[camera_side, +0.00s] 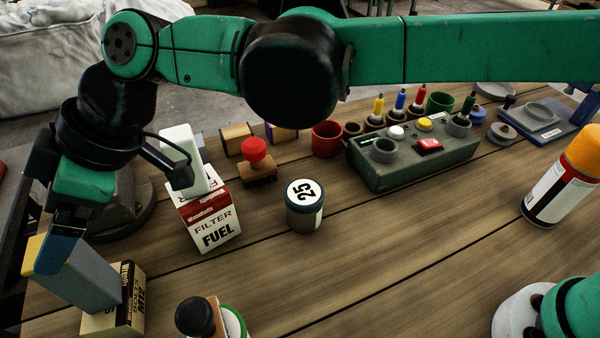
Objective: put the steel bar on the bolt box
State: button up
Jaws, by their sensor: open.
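The steel bar (85,278) is a grey block with a yellow patch at its left end. It lies over the bolt box (125,310), a cream box with M12 lettering at the lower left, and covers much of its top. It seems to rest on the box, but I cannot tell exactly where they touch. My gripper (62,245), with blue fingers, is open and points down at the bar's left, upper end. The near finger overlaps the bar in the picture; the other finger is mostly hidden, and contact is unclear.
A red and white fuel filter box (212,222) with a white block (180,155) stands right of the gripper. The middle right wood is clear.

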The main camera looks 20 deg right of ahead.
jog(key=v, duration=0.7)
jog(key=w+d+f+m+t+h, duration=0.15)
jog(key=d+m, duration=0.25)
jog(key=d, duration=0.7)
jog(key=w+d+m+t+h, duration=0.25)
jog(key=d+m, duration=0.25)
jog(key=d, duration=0.6)
jog(key=s+d+f+m+t+h, duration=0.1)
jog(key=s+d+f+m+h, duration=0.1)
jog(key=d, duration=0.7)
jog(key=s+d+f+m+t+h, duration=0.2)
jog(key=s+d+f+m+h, duration=0.1)
jog(key=d+f+m, duration=0.2)
jog(key=d+m, duration=0.2)
jog(key=d, duration=0.1)
jog(key=shift+s+d, duration=0.15)
jog(key=shift+d, duration=0.25)
